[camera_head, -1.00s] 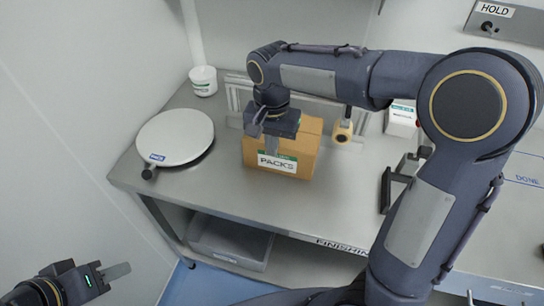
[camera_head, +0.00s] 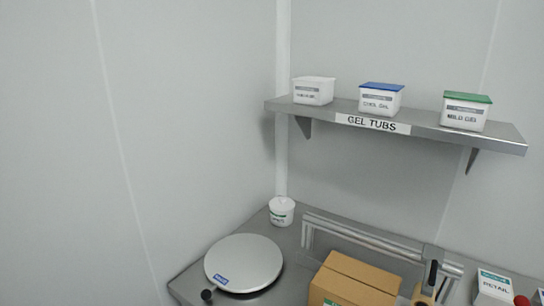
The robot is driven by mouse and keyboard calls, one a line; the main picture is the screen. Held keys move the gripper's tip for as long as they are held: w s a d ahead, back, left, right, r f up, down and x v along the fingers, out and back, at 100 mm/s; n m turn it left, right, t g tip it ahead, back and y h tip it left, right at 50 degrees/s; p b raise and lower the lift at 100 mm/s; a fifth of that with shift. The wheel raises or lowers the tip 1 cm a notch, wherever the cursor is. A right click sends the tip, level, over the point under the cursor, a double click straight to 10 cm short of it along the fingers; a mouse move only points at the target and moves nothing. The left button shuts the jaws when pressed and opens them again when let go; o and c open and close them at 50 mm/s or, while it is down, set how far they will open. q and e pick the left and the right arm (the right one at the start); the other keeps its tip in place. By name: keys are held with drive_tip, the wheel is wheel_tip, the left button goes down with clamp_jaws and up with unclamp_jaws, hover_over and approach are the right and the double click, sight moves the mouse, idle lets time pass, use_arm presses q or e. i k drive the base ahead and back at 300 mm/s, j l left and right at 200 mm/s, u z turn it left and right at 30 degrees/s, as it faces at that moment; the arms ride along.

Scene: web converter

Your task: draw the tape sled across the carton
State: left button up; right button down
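The brown carton (camera_head: 355,276) stands on the bench at the bottom edge of the head view, its lower part cut off. A seam runs across its top, and part of a green and white label shows on its front. What looks like the tape sled (camera_head: 424,291), tan with a dark upright part, is just right of the carton, against the metal rail and partly cut off. I cannot tell whether it touches the carton. Neither of my grippers is in view.
A round scale (camera_head: 243,262) stands left of the carton, with a white tub (camera_head: 282,211) behind it. A metal rail (camera_head: 365,238) runs behind the carton. A RETAIL box (camera_head: 494,286) is at right. A wall shelf (camera_head: 420,125) above holds three gel tubs.

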sight(424, 294)
drive_tip(key=k+l+z, duration=0.1)
drive_tip(key=z, duration=1.05)
